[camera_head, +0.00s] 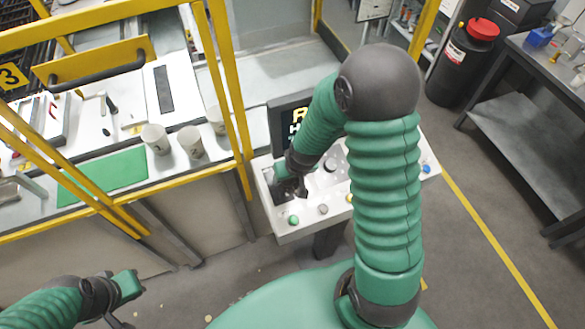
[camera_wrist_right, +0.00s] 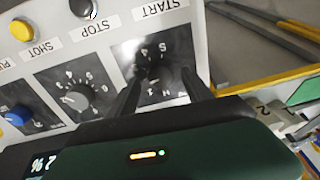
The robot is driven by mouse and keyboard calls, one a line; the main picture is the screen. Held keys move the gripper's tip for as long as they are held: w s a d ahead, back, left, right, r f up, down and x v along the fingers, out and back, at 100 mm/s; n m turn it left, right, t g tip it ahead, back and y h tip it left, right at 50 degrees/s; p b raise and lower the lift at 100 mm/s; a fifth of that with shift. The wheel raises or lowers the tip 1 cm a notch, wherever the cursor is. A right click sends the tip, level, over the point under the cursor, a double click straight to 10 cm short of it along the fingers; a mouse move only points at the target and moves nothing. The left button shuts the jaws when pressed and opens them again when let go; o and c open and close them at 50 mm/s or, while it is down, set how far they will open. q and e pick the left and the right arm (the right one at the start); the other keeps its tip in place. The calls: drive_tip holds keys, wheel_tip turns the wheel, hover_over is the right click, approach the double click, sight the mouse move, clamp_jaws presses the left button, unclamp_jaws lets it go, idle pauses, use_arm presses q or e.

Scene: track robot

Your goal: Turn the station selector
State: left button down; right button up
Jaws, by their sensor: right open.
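A white control console (camera_head: 308,228) stands ahead of my base. In the right wrist view, a dark rotary dial (camera_wrist_right: 157,72) with numbers around it sits near the upside-down START label (camera_wrist_right: 160,13). The open fingers of my right gripper (camera_wrist_right: 162,82) reach to either side of this dial's knob; I cannot tell whether they touch it. A second numbered dial (camera_wrist_right: 75,99) with a grey knob is to the left. Which dial is the station selector is not readable. In the head view, my right gripper (camera_head: 291,186) is over the console's left end. My left gripper (camera_head: 124,300) is low at the left, its fingers unclear.
A dark screen (camera_head: 288,117) stands behind the console. Yellow guard frame (camera_head: 228,80) and several cups (camera_head: 190,143) are at left.

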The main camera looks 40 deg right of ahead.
drive_tip(key=b+v, duration=0.1)
drive_tip(key=v, duration=1.4)
drive_tip(key=shift+w, duration=0.15)
